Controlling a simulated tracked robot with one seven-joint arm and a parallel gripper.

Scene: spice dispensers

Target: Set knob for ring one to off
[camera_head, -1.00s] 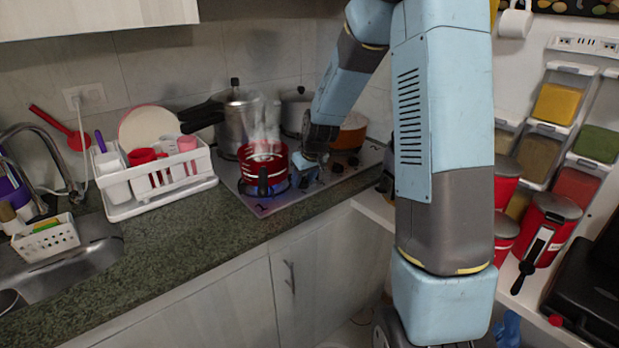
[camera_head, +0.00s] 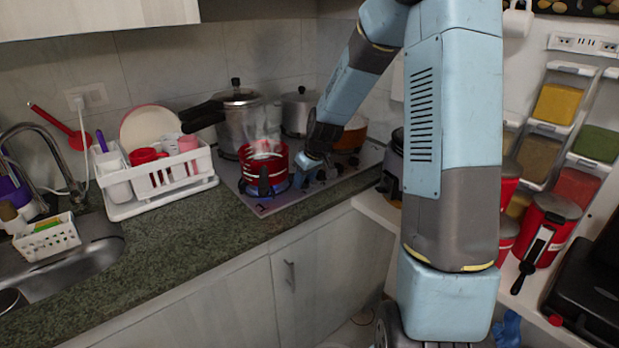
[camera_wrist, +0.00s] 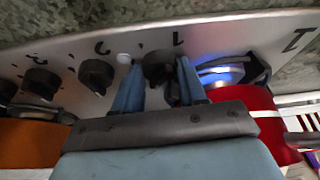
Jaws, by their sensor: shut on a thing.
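The knob for ring one (camera_wrist: 158,68) is a black dial beside a printed 1 on the steel stove top (camera_wrist: 225,30). My gripper (camera_wrist: 158,82) is shut on this knob, with one blue finger on each side of it. In the head view my gripper (camera_head: 308,172) is low at the stove's front, just right of the red pot (camera_head: 264,165). A blue flame (camera_wrist: 222,72) burns beside the knob in the wrist view, by the red pot (camera_wrist: 255,112). The knob's pointer cannot be made out.
Other black knobs, including the one by the 2 (camera_wrist: 96,75), stand in a row to the left. A pressure cooker (camera_head: 240,120) and an orange pan (camera_head: 352,135) are on the stove. A white dish rack (camera_head: 160,180) stands left. Steam rises from the red pot.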

